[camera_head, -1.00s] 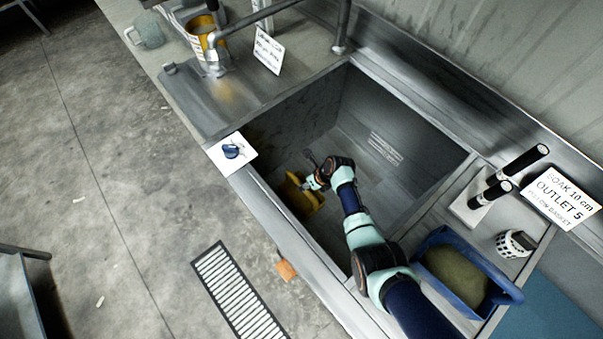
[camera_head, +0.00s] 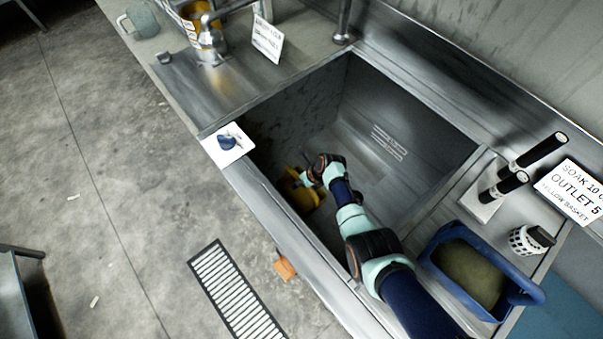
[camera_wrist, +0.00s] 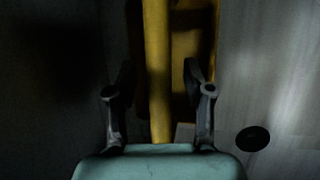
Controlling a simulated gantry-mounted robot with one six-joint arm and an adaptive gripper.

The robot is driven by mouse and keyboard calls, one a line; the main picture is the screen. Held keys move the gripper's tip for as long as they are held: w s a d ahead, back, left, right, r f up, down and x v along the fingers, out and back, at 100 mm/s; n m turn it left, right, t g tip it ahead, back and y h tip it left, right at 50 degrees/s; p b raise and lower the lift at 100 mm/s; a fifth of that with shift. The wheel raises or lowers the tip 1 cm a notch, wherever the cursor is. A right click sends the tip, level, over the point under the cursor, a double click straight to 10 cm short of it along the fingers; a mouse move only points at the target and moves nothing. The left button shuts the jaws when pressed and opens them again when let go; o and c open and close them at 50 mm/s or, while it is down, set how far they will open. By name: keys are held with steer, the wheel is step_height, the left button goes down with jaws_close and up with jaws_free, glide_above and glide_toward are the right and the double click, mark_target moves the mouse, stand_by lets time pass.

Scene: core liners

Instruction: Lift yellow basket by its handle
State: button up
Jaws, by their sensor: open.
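The yellow basket (camera_head: 303,197) sits low in the sink, by the near left wall, partly hidden by my arm. My gripper (camera_head: 306,177) is down in the sink at the basket. In the wrist view my open gripper (camera_wrist: 152,85) has one finger on each side of the basket's yellow handle bar (camera_wrist: 157,70). The bar runs lengthwise between the fingers, with a visible gap on both sides. More of the yellow basket (camera_wrist: 190,55) shows below and right of the bar. The picture is dark there, and the bar's depth between the fingers is hard to judge.
The steel sink (camera_head: 400,95) has high walls around my arm. A blue basket (camera_head: 440,270) with greenish contents stands on the right ledge near my arm. Black-handled fittings (camera_head: 500,187) stand by a sign (camera_head: 572,190) reading "OUTLET 5". A dark round hole (camera_wrist: 252,139) shows in the wrist view.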

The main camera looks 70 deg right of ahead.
steer(key=shift+f, duration=0.15)
jaws_close()
stand_by(0.4)
